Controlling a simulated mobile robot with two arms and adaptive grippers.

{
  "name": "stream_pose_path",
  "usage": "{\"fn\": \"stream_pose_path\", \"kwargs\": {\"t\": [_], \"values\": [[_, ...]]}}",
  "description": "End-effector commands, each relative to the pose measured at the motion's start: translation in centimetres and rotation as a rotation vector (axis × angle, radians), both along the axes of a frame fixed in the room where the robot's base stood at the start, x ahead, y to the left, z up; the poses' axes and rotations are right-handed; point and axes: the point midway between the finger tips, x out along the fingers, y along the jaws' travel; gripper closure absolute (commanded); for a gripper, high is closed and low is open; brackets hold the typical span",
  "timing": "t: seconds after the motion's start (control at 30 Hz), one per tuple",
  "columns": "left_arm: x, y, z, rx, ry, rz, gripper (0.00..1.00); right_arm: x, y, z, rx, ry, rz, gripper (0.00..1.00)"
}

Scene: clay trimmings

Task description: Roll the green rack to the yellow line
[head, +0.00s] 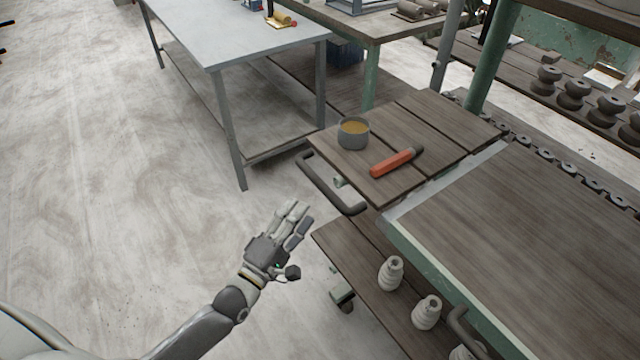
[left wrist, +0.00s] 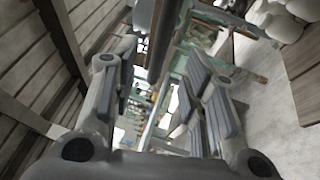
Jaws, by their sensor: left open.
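The green rack (head: 418,243) stands at the right of the head view, with wooden decks and a green metal edge. A grey bar handle (head: 327,188) sticks out at its near left side, and a caster shows low under it. My left gripper (head: 287,238) is open and empty, over the floor left of the rack and below the handle, touching neither. In the left wrist view its fingers (left wrist: 158,95) are spread with nothing between them. No yellow line shows in either view. My right gripper is not in view.
A grey cup (head: 352,133) and an orange-handled tool (head: 393,163) lie on a wooden top beside the handle. Pale spool-like pieces (head: 391,273) stand on a low shelf. A grey table (head: 230,38) stands at the back. The pale floor (head: 110,170) at left is clear.

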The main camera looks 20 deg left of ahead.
Motion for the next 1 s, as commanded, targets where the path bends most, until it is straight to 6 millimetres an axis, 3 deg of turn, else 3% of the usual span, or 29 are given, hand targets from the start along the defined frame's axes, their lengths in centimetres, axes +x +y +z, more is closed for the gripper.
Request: {"fn": "stream_pose_path", "kwargs": {"t": [0.17, 0.5, 0.7, 1.0], "values": [[2.9, -0.7, 0.7, 0.0, -0.002, 0.001, 0.59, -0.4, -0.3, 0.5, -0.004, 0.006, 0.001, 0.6], [8.0, -2.1, 1.5, 0.003, 0.001, 0.001, 0.59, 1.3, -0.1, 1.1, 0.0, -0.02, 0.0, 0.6], [9.2, -2.5, 1.6, 0.005, 0.002, 0.002, 0.59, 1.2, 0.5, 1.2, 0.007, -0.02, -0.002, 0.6], [9.3, -2.5, 1.6, 0.006, 0.003, 0.002, 0.59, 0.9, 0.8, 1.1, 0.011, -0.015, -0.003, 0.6]]}}
